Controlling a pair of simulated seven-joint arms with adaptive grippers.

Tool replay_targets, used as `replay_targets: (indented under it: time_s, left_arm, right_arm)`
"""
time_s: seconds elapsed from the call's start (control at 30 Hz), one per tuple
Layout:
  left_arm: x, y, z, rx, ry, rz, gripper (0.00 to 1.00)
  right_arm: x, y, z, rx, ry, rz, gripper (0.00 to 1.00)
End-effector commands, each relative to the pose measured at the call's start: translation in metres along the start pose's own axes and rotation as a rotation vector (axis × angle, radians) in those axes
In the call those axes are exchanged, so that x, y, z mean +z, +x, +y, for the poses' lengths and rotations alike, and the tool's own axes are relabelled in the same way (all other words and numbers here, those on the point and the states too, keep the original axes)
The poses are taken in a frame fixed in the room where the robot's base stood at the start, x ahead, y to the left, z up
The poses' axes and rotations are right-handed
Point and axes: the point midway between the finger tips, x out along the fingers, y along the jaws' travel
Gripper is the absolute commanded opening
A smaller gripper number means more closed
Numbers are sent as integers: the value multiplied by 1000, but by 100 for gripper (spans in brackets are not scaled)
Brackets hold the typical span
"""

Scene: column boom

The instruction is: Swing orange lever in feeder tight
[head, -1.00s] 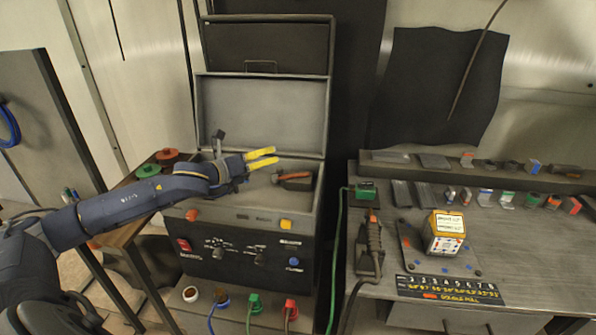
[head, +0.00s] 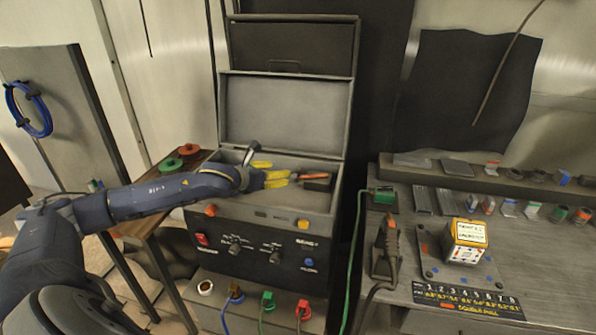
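The feeder (head: 285,108) is a dark open case with its lid raised and a control panel in front. The orange lever (head: 312,176) lies in the case's recess, at the right, by a dark block. My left gripper (head: 273,176), with yellow fingers, reaches into the recess from the left. Its fingers look spread, with nothing seen between them. The fingertips point at the lever's left end, with a small gap seen between them; depth is hard to judge. My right gripper is out of view.
The raised lid stands behind the recess. Red and green spools (head: 171,165) sit on the wooden side table at left. The right bench holds a white-and-orange box (head: 465,240), a corded tool (head: 385,247) and several small blocks. Cables hang in front of the feeder.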

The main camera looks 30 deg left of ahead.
Motion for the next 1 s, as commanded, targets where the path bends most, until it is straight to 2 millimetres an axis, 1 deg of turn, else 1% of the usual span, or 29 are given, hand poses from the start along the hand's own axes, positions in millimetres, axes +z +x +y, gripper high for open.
replay_targets:
  time_s: [0.03,0.1,0.6,0.8,1.0]
  left_arm:
    - [2,8,-1,-1,-4,-4,48]
    - [1,19,0,0,-5,-3,48]
    - [1,93,-1,-1,-4,-1,48]
    - [1,112,0,0,-2,-1,48]
    - [0,121,0,0,-1,0,48]
  right_arm:
    - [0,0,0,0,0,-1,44]
    - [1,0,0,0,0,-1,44]
    - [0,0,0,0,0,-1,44]
    - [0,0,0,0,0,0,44]
    - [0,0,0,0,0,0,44]
